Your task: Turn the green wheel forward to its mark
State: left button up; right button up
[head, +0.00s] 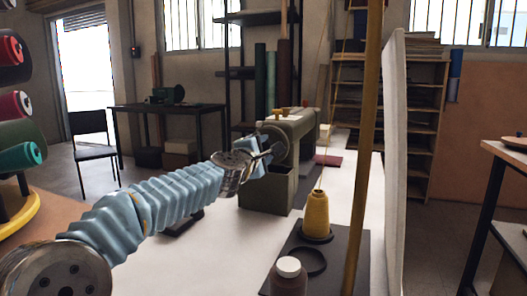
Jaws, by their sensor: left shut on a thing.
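My left gripper (264,156), at the end of the pale blue sleeved arm, is at the near end of a grey-beige sewing machine (303,127). A round wheel (277,134) shows there as a thin dark rim, partly hidden by the gripper. The gripper is shut on the wheel's rim, though the contact is small and hard to make out. I cannot make out a green colour or the mark on the wheel. My right gripper is not in view.
A dark open box (268,196) stands just below the gripper. A wooden pole (364,150) and a white panel (394,150) rise at the right.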

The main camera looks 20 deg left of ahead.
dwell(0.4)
pick_arm(q)
jog(key=o, duration=1.1)
jog(key=shift+a, duration=0.1)
jog(key=shift+c, duration=0.2)
jog(key=s, duration=1.3)
jog(key=shift+s+d, duration=0.4)
jog(key=shift+d, duration=0.05)
jog(key=shift+f, duration=0.1)
